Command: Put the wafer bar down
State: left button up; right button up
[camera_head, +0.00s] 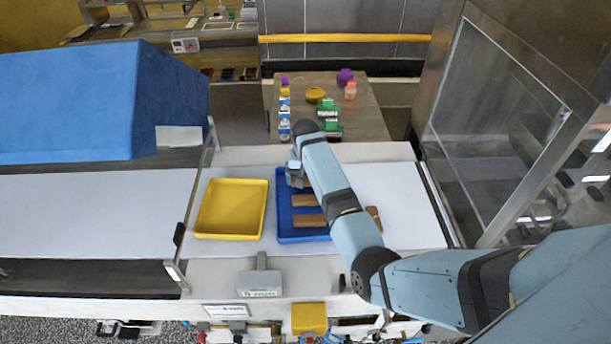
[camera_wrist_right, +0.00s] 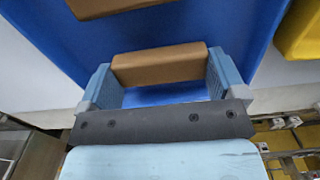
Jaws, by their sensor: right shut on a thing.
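My right gripper (camera_head: 296,177) is over the far left part of the blue tray (camera_head: 283,232). In the right wrist view, its two fingers (camera_wrist_right: 163,78) are shut on a brown wafer bar (camera_wrist_right: 158,65), one finger at each end. Blue tray floor (camera_wrist_right: 200,25) shows around this bar; whether the bar touches it I cannot tell. In the head view the held bar is hidden by the gripper and arm. Two other wafer bars lie in the tray, one (camera_head: 304,200) behind the other (camera_head: 309,220). Another bar (camera_wrist_right: 110,5) shows at the top of the wrist view.
An empty yellow tray (camera_head: 231,209) stands left of the blue tray. A blue machine hood (camera_head: 80,105) is at left, a glass-sided cabinet (camera_head: 490,110) at right. A table (camera_head: 375,125) with small items stands behind.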

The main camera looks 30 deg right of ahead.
jog(key=o, duration=0.5)
jog(key=shift+f, duration=0.15)
jog(key=shift+c, duration=0.2)
jog(key=shift+r, duration=0.2)
pick_arm(q)
jog(key=shift+w+m+b, duration=0.3)
jog(key=shift+w+b, duration=0.15)
jog(key=shift+b, duration=0.35)
pick_arm(e)
notch_tip(320, 180, up, 12)
